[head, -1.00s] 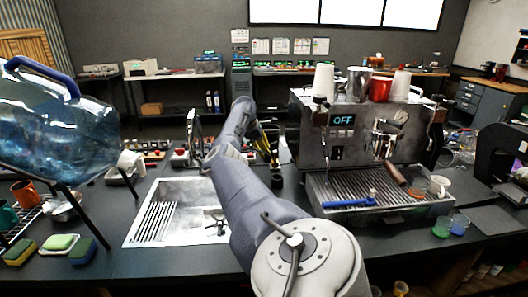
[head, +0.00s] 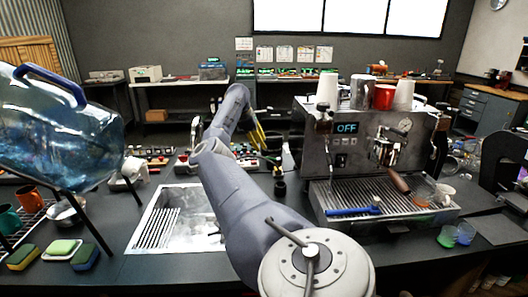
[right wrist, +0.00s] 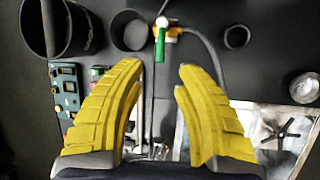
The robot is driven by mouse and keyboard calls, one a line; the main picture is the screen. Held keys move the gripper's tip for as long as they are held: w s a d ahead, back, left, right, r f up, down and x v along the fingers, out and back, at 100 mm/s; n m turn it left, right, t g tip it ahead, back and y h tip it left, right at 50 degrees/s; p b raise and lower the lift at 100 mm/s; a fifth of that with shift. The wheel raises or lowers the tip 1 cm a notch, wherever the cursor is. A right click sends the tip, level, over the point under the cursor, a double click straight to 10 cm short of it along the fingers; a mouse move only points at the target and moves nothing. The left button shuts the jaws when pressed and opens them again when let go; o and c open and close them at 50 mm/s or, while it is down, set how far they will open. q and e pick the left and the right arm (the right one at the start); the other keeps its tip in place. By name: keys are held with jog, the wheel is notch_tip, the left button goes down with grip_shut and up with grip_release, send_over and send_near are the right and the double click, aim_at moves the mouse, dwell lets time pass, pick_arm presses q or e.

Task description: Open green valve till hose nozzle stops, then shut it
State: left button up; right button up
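The green valve handle (right wrist: 160,46) shows at the top middle of the right wrist view, on an orange-yellow fitting (right wrist: 172,31) with a white knob above it. A grey hose (right wrist: 207,58) curves away from the fitting to the right and down. I cannot make out its nozzle. My right gripper (right wrist: 158,68) is open and empty, its yellow fingers spread, with the green handle beyond the gap between the tips. In the head view the right gripper (head: 258,136) is small, behind the sink. The valve cannot be made out there. My left gripper is not in view.
The espresso machine (head: 342,150) stands right of my arm, its display reading OFF. A metal sink (head: 150,232) lies left of the arm. A large blue water bottle (head: 60,135) leans on a stand at left. Dark round containers (right wrist: 130,32) flank the valve.

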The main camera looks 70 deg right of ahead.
jog(key=shift+v, duration=1.55)
